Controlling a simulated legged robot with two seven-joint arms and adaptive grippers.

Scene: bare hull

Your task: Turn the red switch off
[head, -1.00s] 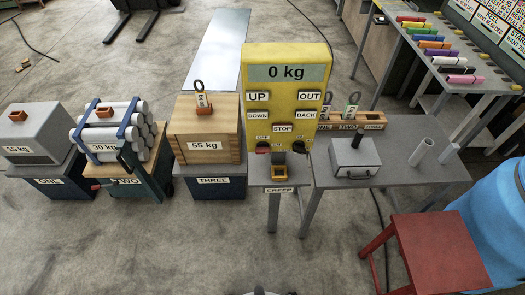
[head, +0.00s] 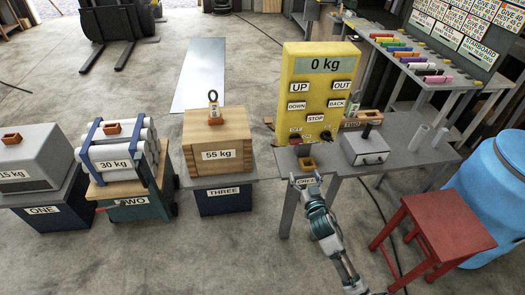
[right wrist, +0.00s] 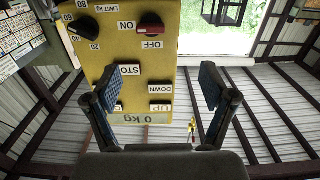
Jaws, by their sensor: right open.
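The red switch (right wrist: 150,25) is a dark red knob on the yellow control box (right wrist: 190,70), shown upside down in the right wrist view. Its handle lies sideways, in line with the ON label beside it; the OFF label is below it in that picture. In the head view the switch (head: 296,141) is small, low on the box (head: 300,105). My right gripper (head: 305,179) is open and empty in front of the box, apart from the switch. Its two fingers (right wrist: 165,92) frame the box's label area in the wrist view. My left gripper is out of view.
A black dial (right wrist: 84,27) sits beside the switch. The grey table (head: 420,152) holds a grey box with a black handle (head: 365,150). A red stool (head: 447,225) stands at right.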

